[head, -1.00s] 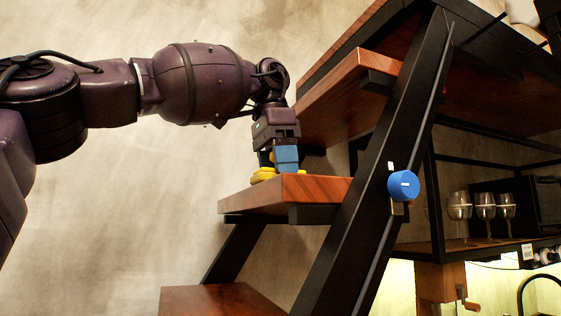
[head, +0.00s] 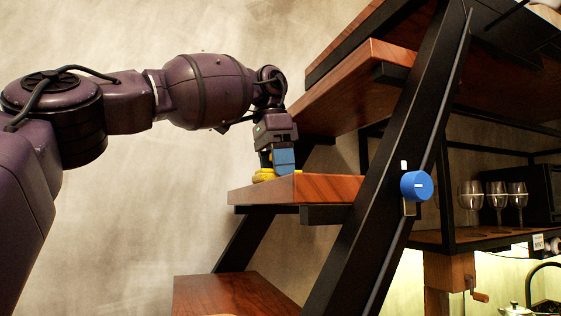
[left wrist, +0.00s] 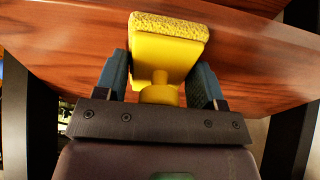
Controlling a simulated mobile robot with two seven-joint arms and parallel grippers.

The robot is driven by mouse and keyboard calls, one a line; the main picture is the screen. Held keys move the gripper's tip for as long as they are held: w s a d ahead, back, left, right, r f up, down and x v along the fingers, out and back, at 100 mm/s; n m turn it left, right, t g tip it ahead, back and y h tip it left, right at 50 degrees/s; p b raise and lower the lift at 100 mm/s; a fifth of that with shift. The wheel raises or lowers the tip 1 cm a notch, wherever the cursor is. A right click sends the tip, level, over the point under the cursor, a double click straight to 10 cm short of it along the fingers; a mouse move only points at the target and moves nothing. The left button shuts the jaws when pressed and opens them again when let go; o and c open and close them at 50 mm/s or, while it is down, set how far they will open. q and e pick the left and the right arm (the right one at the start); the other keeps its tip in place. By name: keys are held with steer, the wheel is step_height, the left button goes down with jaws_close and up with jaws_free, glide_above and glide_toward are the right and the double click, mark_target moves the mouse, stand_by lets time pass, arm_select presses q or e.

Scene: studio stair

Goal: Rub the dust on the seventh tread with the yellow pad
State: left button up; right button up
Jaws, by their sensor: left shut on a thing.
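The yellow pad (left wrist: 168,48) fills the middle of the left wrist view, with a rough pale-yellow face and a smooth yellow body and stem. My left gripper (left wrist: 160,85) is shut on its stem, one blue finger on each side. In the head view the pad (head: 263,175) shows as a small yellow patch at the wooden tread (head: 325,188), under my left gripper (head: 276,160). It looks to be at the tread's top surface, but I cannot tell whether it touches. No dust can be made out on the tread. My right gripper is not in view.
A black sloping stringer (head: 385,180) carries a blue round knob (head: 416,186) right of the tread. A higher tread (head: 365,85) overhangs close to my gripper. A lower tread (head: 235,293) lies below. Wine glasses (head: 495,195) stand on a shelf at right. The left wall side is open.

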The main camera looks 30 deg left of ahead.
arm_select(q)
steer(key=shift+w+a, duration=0.35)
steer(key=shift+w, duration=0.05)
steer(key=shift+w+d+p, duration=0.3)
steer(key=shift+w+p, duration=0.1)
steer(key=shift+p, duration=0.1)
steer(key=shift+w+d, duration=0.1)
steer(key=shift+s+d+f+b, duration=0.1)
steer(key=shift+s+d+b, duration=0.35)
steer(key=shift+b, duration=0.25)
steer(key=shift+s+d+r+b, duration=0.2)
steer(key=shift+s+d+b, duration=0.45)
steer(key=shift+s+d, duration=0.15)
steer(key=shift+s+d+f+b, duration=0.15)
steer(key=shift+s+d+b, duration=0.25)
steer(key=shift+d+b, duration=0.15)
steer(key=shift+s+d+f+b, duration=0.1)
steer(key=shift+s+d+b, duration=0.9)
steer(key=shift+s+d, duration=0.35)
steer(key=shift+s+d+b, duration=0.45)
steer(key=shift+d+b, duration=0.25)
steer(key=shift+b, duration=0.05)
